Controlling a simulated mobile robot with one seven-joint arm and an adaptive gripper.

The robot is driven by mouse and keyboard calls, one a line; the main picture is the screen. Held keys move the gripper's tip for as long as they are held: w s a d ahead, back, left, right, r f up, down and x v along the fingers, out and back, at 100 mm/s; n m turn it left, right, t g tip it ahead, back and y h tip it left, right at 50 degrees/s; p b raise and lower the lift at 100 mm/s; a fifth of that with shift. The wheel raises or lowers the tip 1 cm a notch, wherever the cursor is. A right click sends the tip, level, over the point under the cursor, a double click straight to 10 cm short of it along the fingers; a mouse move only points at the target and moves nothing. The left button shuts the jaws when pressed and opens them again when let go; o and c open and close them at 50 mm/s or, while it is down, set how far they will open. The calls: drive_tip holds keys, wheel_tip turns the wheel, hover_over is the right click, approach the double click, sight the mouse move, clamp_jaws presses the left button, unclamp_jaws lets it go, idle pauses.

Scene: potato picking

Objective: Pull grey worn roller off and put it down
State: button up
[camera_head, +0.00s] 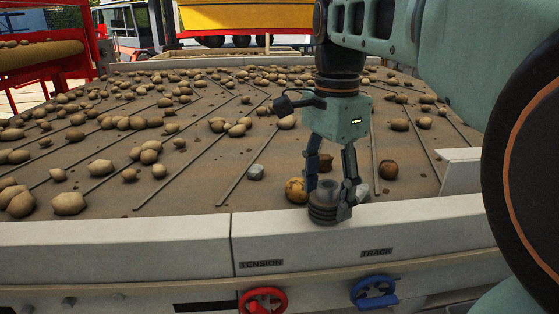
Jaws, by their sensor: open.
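A grey-brown ribbed roller (323,213) with a lighter round top stands on the near white ledge, just right of the picture's middle. My gripper (329,201) points down over it. Its jaws are open, with one finger at the roller's left and the other at its right. The right finger overlaps the roller in the picture; I cannot tell whether either finger touches it. The roller's underside and any mount below it are hidden.
A brown belt (230,115) carries many scattered potatoes and grey stones, one (256,172) left of my gripper. The white ledge (120,247) runs along the front. A potato (296,190) lies beside the roller.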

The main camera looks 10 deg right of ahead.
drive_tip(key=shift+c, duration=0.3)
drive_tip(key=c, duration=1.2)
drive_tip(key=o, duration=0.4)
drive_tip(key=c, duration=0.3)
drive_tip(key=shift+c, duration=0.3)
drive_tip(key=shift+r, duration=0.1)
drive_tip(key=shift+r+p, duration=3.25)
